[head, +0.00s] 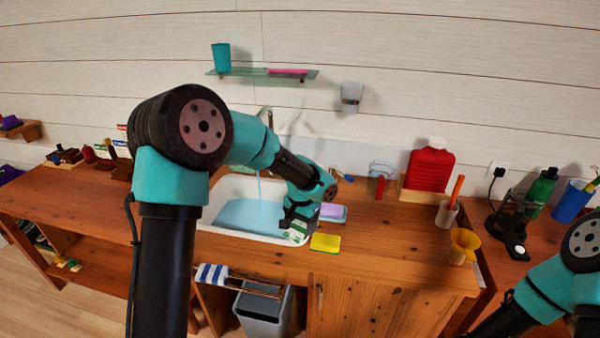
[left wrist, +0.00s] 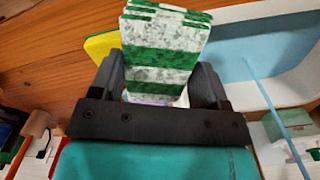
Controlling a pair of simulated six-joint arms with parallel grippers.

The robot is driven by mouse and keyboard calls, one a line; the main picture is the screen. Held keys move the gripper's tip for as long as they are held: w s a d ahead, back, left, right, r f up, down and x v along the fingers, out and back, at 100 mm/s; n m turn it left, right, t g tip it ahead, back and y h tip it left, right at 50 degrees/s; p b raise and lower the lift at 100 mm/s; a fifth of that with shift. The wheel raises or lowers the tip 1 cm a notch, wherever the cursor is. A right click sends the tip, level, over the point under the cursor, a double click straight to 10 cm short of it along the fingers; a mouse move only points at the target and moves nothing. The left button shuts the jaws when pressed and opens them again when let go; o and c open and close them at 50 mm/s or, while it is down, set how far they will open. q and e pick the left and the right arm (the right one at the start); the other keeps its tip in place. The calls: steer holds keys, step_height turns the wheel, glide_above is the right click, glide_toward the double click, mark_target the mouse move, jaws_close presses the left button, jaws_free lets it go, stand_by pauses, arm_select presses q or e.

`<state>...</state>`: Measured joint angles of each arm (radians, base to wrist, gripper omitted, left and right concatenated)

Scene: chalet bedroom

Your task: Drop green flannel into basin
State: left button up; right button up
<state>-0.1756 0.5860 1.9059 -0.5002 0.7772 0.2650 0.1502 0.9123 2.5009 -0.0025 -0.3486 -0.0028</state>
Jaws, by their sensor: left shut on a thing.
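The green flannel, with green and grey-white bands, is folded between the fingers of my left gripper (left wrist: 158,82) in the left wrist view (left wrist: 165,62). In the head view the flannel (head: 298,231) shows small at the tip of my left gripper (head: 292,220), by the right edge of the basin. The white basin (head: 238,235) is set in the wooden counter and holds blue water; its rim also shows in the left wrist view (left wrist: 240,14). I cannot tell how high the flannel is above the rim. My right gripper is outside the picture.
A yellow sponge (head: 325,242) and a lilac block in a dish (head: 333,211) lie just right of the basin. A thin stream of water (head: 259,187) falls into it. A yellow funnel (head: 463,245) stands farther right.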

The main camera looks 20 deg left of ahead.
arm_select(q)
steer(key=w+a+f+n, duration=0.2)
steer(key=w+a+f, duration=0.1)
steer(key=a, duration=0.6)
steer(key=w+a+f+n, duration=0.2)
steer(key=w+a+f, duration=0.2)
steer(key=a, duration=0.6)
steer(key=shift+w+f+n, duration=0.2)
steer(key=shift+w+n, duration=0.2)
steer(key=shift+w, duration=0.75)
steer(key=shift+a, duration=0.1)
steer(key=shift+f, duration=3.15)
steer(key=shift+f, duration=0.1)
steer(key=shift+f, duration=1.75)
steer(key=shift+f, duration=0.35)
